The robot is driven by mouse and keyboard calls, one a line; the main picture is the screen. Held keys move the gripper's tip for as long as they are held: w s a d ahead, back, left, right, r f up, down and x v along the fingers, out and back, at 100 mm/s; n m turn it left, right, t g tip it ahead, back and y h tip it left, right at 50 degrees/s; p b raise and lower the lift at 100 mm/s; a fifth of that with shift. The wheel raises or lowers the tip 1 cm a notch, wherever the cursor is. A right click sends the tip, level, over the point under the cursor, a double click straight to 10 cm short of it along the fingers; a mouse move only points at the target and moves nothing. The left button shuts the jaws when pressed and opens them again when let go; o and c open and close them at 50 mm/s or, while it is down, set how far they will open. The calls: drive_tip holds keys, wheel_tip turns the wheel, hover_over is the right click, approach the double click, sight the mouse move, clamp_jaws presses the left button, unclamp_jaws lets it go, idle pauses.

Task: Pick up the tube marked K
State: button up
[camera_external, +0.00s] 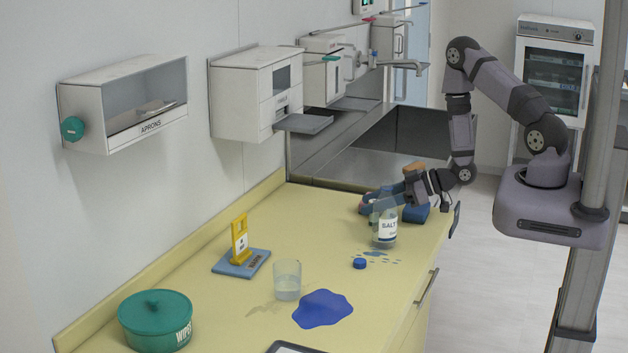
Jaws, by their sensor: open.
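I cannot make out a tube marked K in this view. My gripper (372,203) is low over the far right part of the yellow counter, pointing left, behind a clear bottle labelled SALT (387,231). The bottle stands upright and partly covers the gripper. Its fingers look dark and bluish, and I see nothing held between them. A blue object (416,214) sits under and beside the wrist, mostly hidden by it; I cannot tell what it holds.
A blue cap (359,263) lies by small blue drops. A glass (287,280) stands near a blue puddle (322,309). A yellow stand (240,240) on a blue base and a green WIPES tub (156,321) are at left. A metal sink (340,160) lies behind.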

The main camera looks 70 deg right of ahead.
drive_tip(key=shift+p+x, duration=0.75)
drive_tip(key=shift+x, duration=1.15)
drive_tip(key=shift+d, duration=0.1)
drive_tip(key=shift+c, duration=0.4)
drive_tip(key=c, duration=1.1)
drive_tip(key=shift+o, duration=0.2)
drive_tip(key=shift+r, duration=0.15)
wheel_tip(320, 180, up, 10)
drive_tip(key=b, duration=0.2)
